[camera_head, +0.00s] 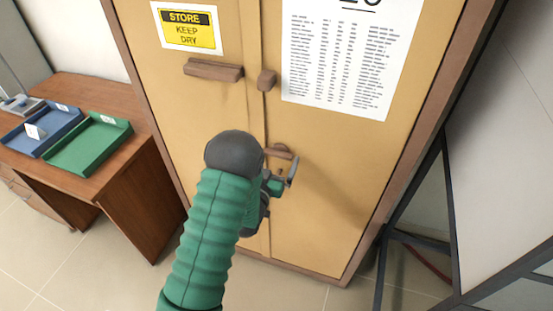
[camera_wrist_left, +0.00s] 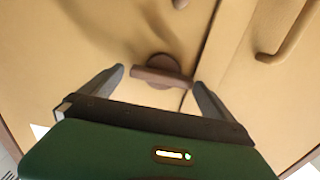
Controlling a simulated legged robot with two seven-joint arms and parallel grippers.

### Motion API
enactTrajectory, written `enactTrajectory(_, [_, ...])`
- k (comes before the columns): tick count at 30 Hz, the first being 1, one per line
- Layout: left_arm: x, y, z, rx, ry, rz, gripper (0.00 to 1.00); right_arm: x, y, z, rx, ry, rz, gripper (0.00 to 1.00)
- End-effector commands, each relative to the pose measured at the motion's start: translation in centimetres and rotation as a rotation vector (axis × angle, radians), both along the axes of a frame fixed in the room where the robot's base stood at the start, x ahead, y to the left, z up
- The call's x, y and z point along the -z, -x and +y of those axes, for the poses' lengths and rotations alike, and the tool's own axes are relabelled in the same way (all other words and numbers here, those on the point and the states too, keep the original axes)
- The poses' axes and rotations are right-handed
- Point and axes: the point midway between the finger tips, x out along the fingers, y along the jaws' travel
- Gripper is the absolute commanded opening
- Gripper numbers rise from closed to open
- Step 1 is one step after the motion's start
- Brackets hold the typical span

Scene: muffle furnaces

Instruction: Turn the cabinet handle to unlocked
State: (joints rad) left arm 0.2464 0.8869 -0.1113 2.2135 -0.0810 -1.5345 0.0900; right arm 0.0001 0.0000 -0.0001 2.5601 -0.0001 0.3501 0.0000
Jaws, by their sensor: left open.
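The tan two-door cabinet (camera_head: 185,105) stands shut in front of me. Its brown turning handle (camera_head: 280,150) is a short bar on a round base, close to the seam between the doors. In the left wrist view the handle (camera_wrist_left: 162,76) lies roughly crosswise and slightly tilted. My left gripper (camera_head: 284,174) is open just in front of it, partly hidden by my forearm in the head view. In the left wrist view its fingers (camera_wrist_left: 158,80) are spread to either side of the bar's ends; contact cannot be told. My right gripper is not in view.
A wooden desk (camera_head: 130,190) with a blue tray (camera_head: 60,125) and a green tray (camera_head: 110,140) stands left. A dark metal frame (camera_head: 447,200) stands right of the cabinet.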

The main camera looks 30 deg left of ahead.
Motion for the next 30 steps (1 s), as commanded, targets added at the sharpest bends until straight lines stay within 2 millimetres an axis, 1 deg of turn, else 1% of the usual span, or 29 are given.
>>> enactTrajectory(2, [0.0,0.0,0.0,-0.001,0.000,0.000,0.99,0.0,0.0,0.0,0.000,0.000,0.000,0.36])
enactTrajectory(12, [0.1,0.0,0.0,0.000,0.000,0.001,0.54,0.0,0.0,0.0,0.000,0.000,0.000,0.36])
enactTrajectory(14, [0.1,0.0,0.1,-0.001,0.000,0.001,0.47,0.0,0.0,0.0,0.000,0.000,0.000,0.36])
enactTrajectory(23, [0.2,0.0,0.0,-0.001,-0.034,0.010,0.47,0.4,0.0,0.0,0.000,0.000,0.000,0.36])
enactTrajectory(30, [0.4,0.0,-0.1,0.000,-0.157,0.040,0.47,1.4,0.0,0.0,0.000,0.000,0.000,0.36])
